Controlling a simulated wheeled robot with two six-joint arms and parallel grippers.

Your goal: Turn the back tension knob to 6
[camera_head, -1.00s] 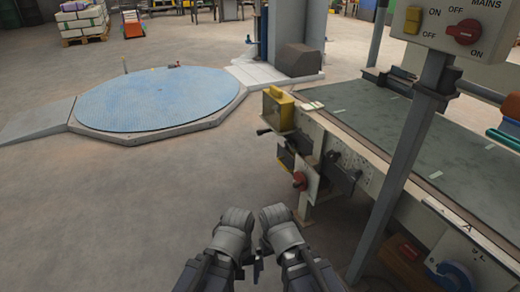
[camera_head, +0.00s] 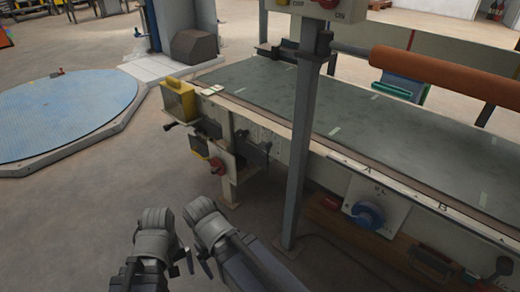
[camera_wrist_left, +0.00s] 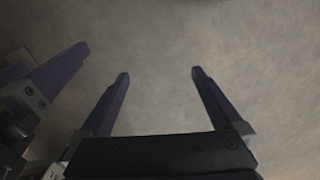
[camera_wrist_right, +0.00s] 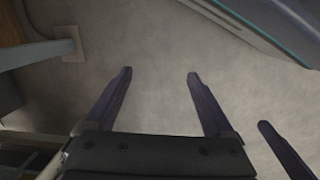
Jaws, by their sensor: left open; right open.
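No knob in view is readably labelled as back tension. A blue round knob (camera_head: 368,214) sits on a white panel on the machine's near side, its marks too small to read. A red knob (camera_head: 215,165) sits on a small plate at the machine's left end. My left gripper (camera_wrist_left: 160,74) is open and empty over bare floor. My right gripper (camera_wrist_right: 160,74) is also open and empty over floor. In the head view both arms hang at the bottom, left of the blue knob and apart from the machine.
A grey post (camera_head: 303,140) stands between my arms and the blue knob's panel. The long green-topped table (camera_head: 400,140) runs to the right. An orange roller (camera_head: 440,76) hangs above it. A blue round platform (camera_head: 60,110) lies at the left. The floor before me is clear.

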